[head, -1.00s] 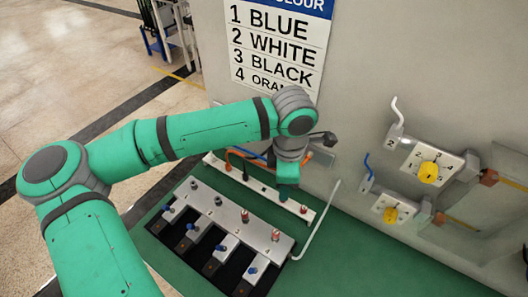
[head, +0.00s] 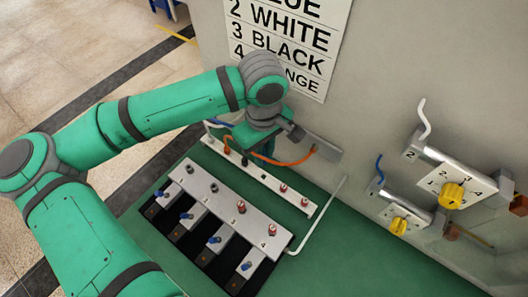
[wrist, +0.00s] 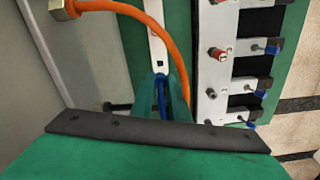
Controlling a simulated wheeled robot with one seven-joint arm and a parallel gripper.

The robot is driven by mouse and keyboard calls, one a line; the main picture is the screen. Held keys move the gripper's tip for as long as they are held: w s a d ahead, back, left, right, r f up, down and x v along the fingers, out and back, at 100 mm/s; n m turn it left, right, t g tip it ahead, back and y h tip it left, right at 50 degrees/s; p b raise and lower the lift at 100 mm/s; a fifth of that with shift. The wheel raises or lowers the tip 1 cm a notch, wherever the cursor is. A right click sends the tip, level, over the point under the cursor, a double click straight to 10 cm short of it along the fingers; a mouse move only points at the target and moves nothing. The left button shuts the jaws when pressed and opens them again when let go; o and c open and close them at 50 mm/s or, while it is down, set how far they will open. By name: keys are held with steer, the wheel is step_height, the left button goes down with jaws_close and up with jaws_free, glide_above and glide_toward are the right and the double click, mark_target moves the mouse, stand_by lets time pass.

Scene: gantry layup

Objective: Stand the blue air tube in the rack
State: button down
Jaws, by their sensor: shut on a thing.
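My gripper (wrist: 163,98) is shut on the blue air tube (wrist: 161,92), which shows as a thin blue length between the green fingers in the wrist view. In the head view my gripper (head: 262,150) is low over the far end of a narrow white rail (head: 262,177), and hides most of the tube. The rail, which may be the rack, also shows in the wrist view (wrist: 156,35), just beyond the fingertips, with a dark square hole. Whether the tube touches the rail cannot be told.
An orange tube (head: 285,163) curves close beside my gripper to a grey wall block (head: 321,148). A silver numbered valve block (head: 235,208) with blue and red fittings lies in front. Yellow knobs (head: 453,196) stand out at the right. The green bench (head: 335,260) is clear front right.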

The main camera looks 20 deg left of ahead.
glide_above(263, 171)
steer(key=s, duration=0.2)
steer(key=shift+w+d+f, duration=0.1)
steer(key=shift+d+f, duration=0.05)
steer(key=shift+f, duration=1.3)
steer(key=shift+w+d+f, duration=0.1)
steer(key=shift+d+f, duration=0.05)
steer(key=shift+f, duration=1.3)
steer(key=shift+f, duration=1.05)
steer(key=shift+s+f, duration=0.1)
steer(key=shift+f, duration=0.25)
steer(key=c, duration=1.6)
jaws_free()
steer(key=shift+c, duration=0.2)
step_height(263, 171, up, 11)
steer(key=shift+f, duration=0.1)
